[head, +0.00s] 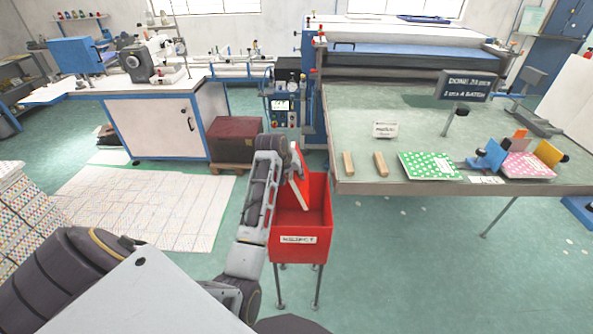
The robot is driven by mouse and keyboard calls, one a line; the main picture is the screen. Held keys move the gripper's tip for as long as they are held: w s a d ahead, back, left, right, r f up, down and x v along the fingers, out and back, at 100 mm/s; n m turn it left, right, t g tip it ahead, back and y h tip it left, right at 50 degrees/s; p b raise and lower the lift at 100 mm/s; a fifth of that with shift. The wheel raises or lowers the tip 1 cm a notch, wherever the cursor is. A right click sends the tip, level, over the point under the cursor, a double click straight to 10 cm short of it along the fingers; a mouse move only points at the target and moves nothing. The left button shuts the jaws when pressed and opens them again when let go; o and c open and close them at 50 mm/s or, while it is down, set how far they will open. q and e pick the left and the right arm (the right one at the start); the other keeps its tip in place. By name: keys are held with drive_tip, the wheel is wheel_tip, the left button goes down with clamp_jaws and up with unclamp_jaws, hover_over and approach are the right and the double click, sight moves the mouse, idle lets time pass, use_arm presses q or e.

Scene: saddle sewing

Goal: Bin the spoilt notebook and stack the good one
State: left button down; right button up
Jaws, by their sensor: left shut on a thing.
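My left gripper (296,168) is shut on a thin red notebook with a pale edge (301,193). It holds the notebook steeply tilted at the mouth of the red bin (314,262), which stands on thin legs and has a white label. The notebook's lower part is inside the bin's opening; whether it touches a wall I cannot tell. A green notebook with white dots (430,167) lies flat on the table. A pink patterned notebook (528,167) lies further right, beside coloured upright pieces. My right gripper is not in view.
The table (390,115) has two wooden blocks (348,164) (381,164) near its front edge. A small sign (385,130) and a dark sign board (468,88) stand on it. The bin is close to the table's left corner.

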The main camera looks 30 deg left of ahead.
use_arm(q)
wheel_tip(320, 180, down, 19)
drive_tip(key=b, duration=0.5)
drive_tip(key=shift+f, duration=0.2)
idle(1.5)
drive_tip(key=c, duration=1.3)
unclamp_jaws()
drive_tip(key=shift+o, duration=0.3)
drive_tip(key=shift+s+f, duration=0.1)
drive_tip(key=shift+f, duration=0.05)
drive_tip(key=shift+r, duration=0.2)
